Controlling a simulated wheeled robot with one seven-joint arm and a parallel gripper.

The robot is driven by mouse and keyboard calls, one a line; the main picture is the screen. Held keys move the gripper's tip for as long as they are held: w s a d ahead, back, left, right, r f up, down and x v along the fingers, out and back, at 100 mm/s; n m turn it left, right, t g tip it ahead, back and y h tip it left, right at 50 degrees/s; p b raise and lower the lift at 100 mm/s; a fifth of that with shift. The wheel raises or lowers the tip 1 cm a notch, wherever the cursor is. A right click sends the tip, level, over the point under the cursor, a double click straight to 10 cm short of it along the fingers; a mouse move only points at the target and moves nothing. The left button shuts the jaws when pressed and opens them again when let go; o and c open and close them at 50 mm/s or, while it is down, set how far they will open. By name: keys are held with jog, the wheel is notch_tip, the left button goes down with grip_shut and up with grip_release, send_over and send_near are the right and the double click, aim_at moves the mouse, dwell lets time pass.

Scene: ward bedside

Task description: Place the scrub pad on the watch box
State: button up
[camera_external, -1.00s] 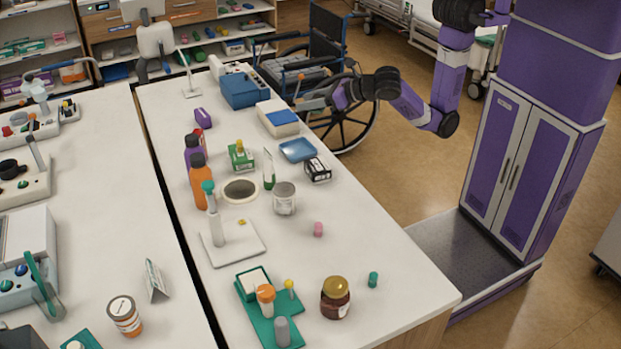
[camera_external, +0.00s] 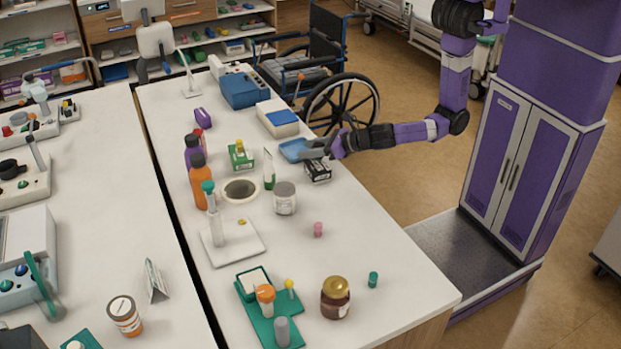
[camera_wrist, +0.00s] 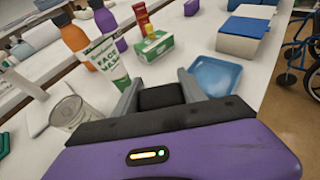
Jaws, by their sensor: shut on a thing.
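The black box looks like the watch box. My gripper hides part of its top in the external view. I cannot tell whether the dark block touches the box.
The blue tray (camera_external: 293,149) lies just behind my gripper. A white box with a blue top (camera_external: 279,118) is farther back.

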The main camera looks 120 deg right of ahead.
aim_at(310, 163)
jog(key=shift+f, duration=1.5)
jog(key=shift+f, duration=0.1)
jog(key=o, duration=1.3)
jog(key=shift+o, duration=0.2)
jog(key=shift+a, duration=0.1)
jog(key=v, duration=1.2)
